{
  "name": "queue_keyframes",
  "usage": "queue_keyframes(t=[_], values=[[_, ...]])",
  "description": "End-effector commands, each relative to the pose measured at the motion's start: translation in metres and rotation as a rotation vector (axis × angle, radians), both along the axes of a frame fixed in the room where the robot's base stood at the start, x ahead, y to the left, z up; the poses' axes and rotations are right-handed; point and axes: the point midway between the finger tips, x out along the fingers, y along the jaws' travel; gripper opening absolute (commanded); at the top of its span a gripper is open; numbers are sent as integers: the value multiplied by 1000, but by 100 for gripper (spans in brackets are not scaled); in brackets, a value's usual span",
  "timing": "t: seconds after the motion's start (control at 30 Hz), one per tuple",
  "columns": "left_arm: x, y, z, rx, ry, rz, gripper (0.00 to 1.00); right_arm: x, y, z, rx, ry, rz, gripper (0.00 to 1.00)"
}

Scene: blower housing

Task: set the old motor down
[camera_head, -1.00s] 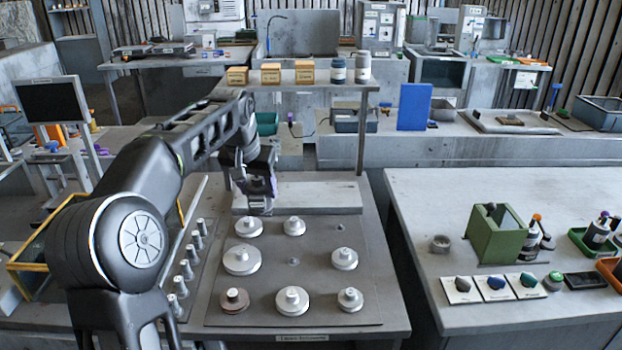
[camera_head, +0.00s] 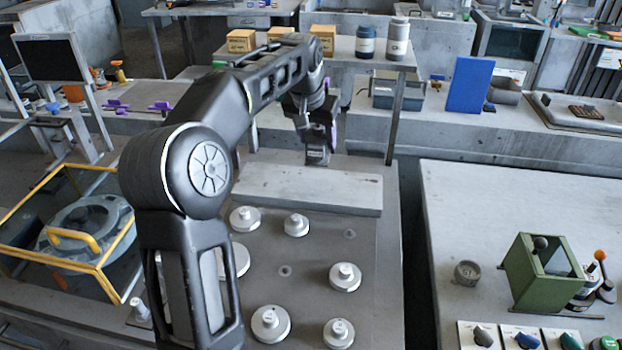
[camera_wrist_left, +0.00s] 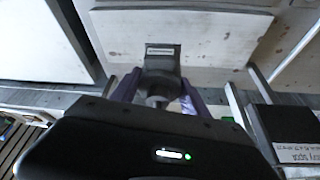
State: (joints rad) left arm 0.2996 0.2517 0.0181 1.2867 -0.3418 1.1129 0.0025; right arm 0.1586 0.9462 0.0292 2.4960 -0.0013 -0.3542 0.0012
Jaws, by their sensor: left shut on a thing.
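The old motor, a small dark grey block with a pale label (camera_head: 317,156), hangs below my left gripper (camera_head: 321,128) in the head view. The left gripper is shut on it. In the left wrist view, the motor (camera_wrist_left: 160,62) sits between the purple fingers of the left gripper (camera_wrist_left: 158,95). In the head view it appears at the rear edge of a raised grey slab (camera_head: 300,190); I cannot tell whether it touches anything. My right gripper is not in view.
In front of the slab, a board (camera_head: 310,250) carries several round pale knobbed discs. A yellow-framed case (camera_head: 112,268) stands at left. A shelf with boxes and jars (camera_head: 366,42) stands behind the arm. At right, a bench holds a green box (camera_head: 535,283).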

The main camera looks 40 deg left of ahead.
Motion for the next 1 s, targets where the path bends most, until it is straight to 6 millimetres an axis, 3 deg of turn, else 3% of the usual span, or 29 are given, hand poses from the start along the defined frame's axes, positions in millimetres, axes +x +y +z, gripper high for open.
queue_keyframes(t=[0.3, 0.73, 1.0], values=[[0, 0, -49, -1, 0, 0, 0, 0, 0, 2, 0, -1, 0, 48], [0, 0, -60, 1, -2, 0, 0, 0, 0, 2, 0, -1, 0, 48], [0, 0, -92, 0, 0, 0, 0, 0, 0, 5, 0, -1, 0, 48]])
